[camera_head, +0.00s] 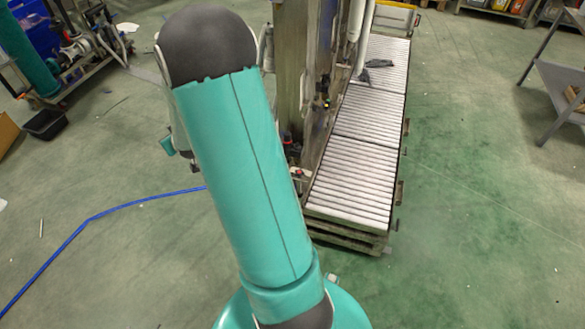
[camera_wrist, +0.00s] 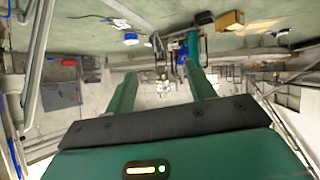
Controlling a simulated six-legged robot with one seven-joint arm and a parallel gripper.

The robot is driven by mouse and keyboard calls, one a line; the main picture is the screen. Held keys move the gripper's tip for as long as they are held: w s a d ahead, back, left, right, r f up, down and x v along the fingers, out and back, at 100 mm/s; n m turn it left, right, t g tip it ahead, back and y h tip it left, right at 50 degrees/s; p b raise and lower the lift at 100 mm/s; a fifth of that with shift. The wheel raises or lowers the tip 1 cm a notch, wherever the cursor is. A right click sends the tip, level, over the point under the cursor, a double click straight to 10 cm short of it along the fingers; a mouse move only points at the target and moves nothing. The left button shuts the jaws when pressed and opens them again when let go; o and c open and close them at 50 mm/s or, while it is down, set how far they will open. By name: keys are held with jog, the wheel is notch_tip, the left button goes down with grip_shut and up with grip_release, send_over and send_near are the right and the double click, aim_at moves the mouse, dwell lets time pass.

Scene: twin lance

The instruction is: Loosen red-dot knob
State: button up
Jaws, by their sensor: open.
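I cannot make out the red-dot knob for sure in either view. A tall metal machine frame (camera_head: 292,60) stands just right of my arm in the head view, with small dark and reddish fittings low on its side, too small to identify. My gripper (camera_wrist: 161,72) shows in the wrist view as two green fingers held apart, with nothing visible between them. In the head view my arm hides the gripper and part of the machine.
A roller conveyor (camera_head: 352,182) runs along the machine's right side. A blue hose (camera_head: 120,207) lies on the green floor at left. A black bin (camera_head: 46,124) sits at far left, and a grey metal stand (camera_head: 560,90) at right. Floor right of the conveyor is clear.

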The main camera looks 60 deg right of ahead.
jog(key=s+d+f+m+h, duration=0.3)
jog(key=s+d+f, duration=0.1)
jog(key=d+f, duration=0.75)
jog(key=m+g+h, duration=0.8)
jog(key=m+h, duration=0.2)
send_near(298, 176)
jog(key=d, duration=0.4)
jog(key=w+d, duration=0.1)
jog(key=d, duration=0.6)
jog(key=shift+w+d+r, duration=0.15)
jog(key=shift+w+d, duration=0.2)
jog(key=shift+d, duration=0.05)
jog(key=c, duration=1)
